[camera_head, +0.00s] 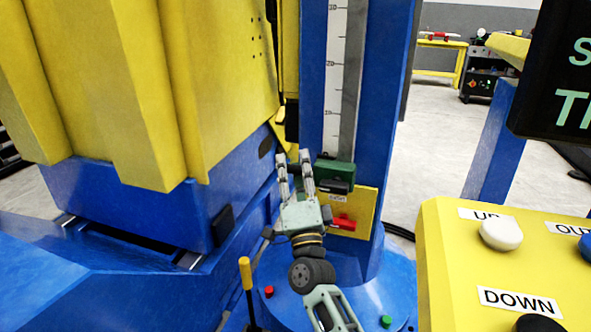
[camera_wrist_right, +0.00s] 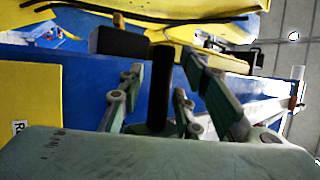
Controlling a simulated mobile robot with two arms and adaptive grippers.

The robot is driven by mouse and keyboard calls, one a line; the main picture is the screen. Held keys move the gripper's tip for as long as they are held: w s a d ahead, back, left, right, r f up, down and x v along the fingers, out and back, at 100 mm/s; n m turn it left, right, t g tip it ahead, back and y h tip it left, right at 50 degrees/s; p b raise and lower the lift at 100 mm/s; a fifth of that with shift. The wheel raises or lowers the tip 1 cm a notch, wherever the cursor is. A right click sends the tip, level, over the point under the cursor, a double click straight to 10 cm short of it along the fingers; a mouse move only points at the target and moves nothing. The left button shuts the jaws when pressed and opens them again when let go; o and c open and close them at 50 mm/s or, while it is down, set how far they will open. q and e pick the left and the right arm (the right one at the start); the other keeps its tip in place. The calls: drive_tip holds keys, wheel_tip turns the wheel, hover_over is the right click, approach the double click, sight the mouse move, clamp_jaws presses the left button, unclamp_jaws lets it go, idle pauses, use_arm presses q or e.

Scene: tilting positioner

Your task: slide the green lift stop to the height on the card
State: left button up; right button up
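The green lift stop (camera_head: 338,171) is a dark green block low on the blue column, at the bottom of a white ruler strip (camera_head: 334,90). My right gripper (camera_head: 294,156) points up the picture just left of the stop. Whether the right finger touches the stop cannot be told. My left gripper is out of view. No height card can be made out.
A yellow plate (camera_head: 364,212) with a red handle (camera_head: 343,222) is below the stop. A big yellow and blue machine body (camera_head: 110,80) stands close on the left. A yellow button box (camera_head: 448,262) and a dark display (camera_head: 555,90), cut off, are on the right.

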clamp_jaws()
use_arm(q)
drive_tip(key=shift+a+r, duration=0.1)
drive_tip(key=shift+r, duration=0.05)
use_arm(e)
drive_tip(key=shift+d+r, duration=0.1)
drive_tip(key=shift+r, duration=0.05)
